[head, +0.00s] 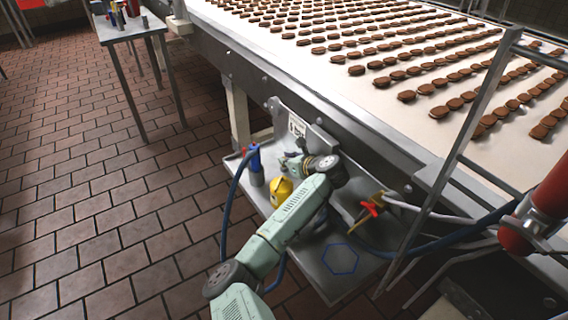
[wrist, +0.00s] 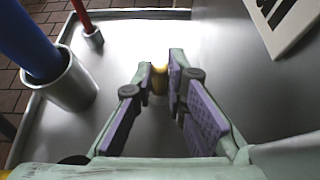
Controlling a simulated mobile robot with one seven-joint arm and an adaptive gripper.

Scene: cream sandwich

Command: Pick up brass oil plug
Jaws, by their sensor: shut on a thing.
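The brass oil plug (wrist: 160,82) shows in the wrist view as a small yellow-gold piece between the fingertips. My gripper (wrist: 160,77) is shut on it, with purple pads on the inner sides of the fingers. A paler part shows below the gold top; the fingers hide its sides. Grey metal surface lies around and beyond the fingertips. In the head view my gripper (head: 291,161) is over the back of the metal shelf (head: 318,262), and I cannot make out the plug there.
A blue-handled thing stands in a metal cup (wrist: 68,82) at the left, with a red one in a smaller cup (wrist: 93,38) behind it. A yellow object (head: 281,190) is beside my arm. A red-handled valve (head: 371,207) and a conveyor (head: 400,125) lie to the right.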

